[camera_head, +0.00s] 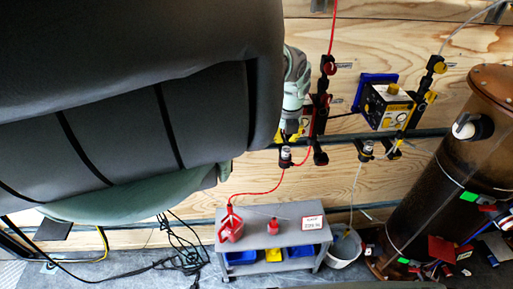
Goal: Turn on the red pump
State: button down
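The red pump (307,117) is on the plywood wall right of my arm, at the top centre. Its left side is hidden behind my arm. Red-marked valve fittings (328,66) and a red hose run above it. My gripper (285,136) is small and dark at the lower end of my pale wrist, beside the left edge of the red pump. I cannot tell if it touches the pump or whether its fingers are apart. The pump's switch cannot be made out.
A yellow-marked pump (388,107) is on the wall to the right. A grey cart (272,238) below carries a red jug (230,225), a small red bottle (272,226) and a sign (312,222). A white bucket (345,248) and a large brown tank (435,190) stand right. Black cables lie on the floor.

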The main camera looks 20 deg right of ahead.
jog(key=shift+w+f+t+b, duration=0.25)
jog(key=shift+w+t+b, duration=0.35)
jog(key=shift+b, duration=0.2)
jog(key=shift+r, duration=0.1)
